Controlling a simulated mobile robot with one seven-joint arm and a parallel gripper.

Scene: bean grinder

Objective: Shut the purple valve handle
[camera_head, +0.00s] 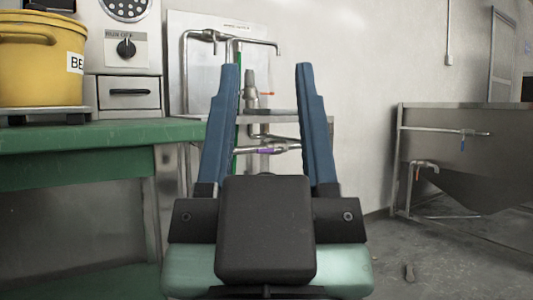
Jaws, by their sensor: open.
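The purple valve handle (266,150) is a small purple lever on a horizontal metal pipe. It shows in the middle of the head view, in the gap between my fingers and well beyond them. My gripper (268,68) has two blue fingers, spread wide and empty, pointing forward and up. The fingers are apart from the handle. The pipe (287,146) runs to the right behind my right finger, and part of the pipework is hidden by my fingers and the dark gripper body.
A green table (100,137) with a yellow pot (35,65) and a grinder box with a knob (126,48) stands at left.

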